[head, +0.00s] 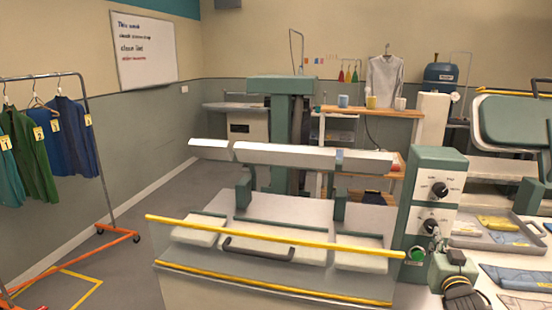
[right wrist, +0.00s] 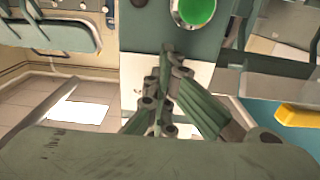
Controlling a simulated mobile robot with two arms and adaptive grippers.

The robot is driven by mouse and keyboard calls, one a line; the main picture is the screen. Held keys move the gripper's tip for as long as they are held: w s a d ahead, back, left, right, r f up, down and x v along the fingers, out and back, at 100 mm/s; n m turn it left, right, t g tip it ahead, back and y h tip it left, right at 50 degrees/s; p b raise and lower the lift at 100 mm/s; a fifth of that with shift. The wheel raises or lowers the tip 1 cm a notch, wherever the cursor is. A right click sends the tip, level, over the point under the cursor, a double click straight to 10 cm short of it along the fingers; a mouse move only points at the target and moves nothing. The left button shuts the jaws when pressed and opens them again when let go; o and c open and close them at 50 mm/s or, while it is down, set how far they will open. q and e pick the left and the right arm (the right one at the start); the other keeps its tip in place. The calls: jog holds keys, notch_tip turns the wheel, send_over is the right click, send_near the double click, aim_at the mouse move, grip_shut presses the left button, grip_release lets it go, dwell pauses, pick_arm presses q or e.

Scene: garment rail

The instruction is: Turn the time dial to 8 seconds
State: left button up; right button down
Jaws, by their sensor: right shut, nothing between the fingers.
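The green control panel (head: 438,160) stands at the right of the press in the head view. It has an upper white plate with a black dial (head: 440,189), a lower white plate with a second black dial (head: 431,225), and a green button (head: 418,254) below. The labels are too small to read, so I cannot tell either setting. My right gripper (head: 437,243) is shut and empty, close to the lower dial; contact is unclear. In the right wrist view the shut fingers (right wrist: 168,60) cover the lower plate's middle, hiding the dial, with the green button (right wrist: 195,9) above.
The press (head: 275,235) with its yellow bar lies left of the panel. A grey tray (head: 470,243) with folded cloths is close on the right of my right arm. A rail with hung clothes (head: 50,140) stands far left, with free floor before the press.

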jog(key=shift+w+a+r+p, duration=0.3)
jog(key=shift+w+a+p, duration=0.25)
jog(key=shift+a, duration=0.25)
jog(key=shift+w+a, duration=0.1)
jog(key=shift+a, duration=0.15)
jog(key=shift+f, duration=0.2)
jog(key=shift+a+f, duration=0.1)
jog(key=shift+f, duration=0.15)
jog(key=shift+s+a, duration=0.15)
jog(key=shift+s, duration=0.25)
jog(key=p+v, duration=0.3)
jog(key=v, duration=0.2)
jog(key=shift+s+f, duration=0.2)
jog(key=shift+s, duration=0.05)
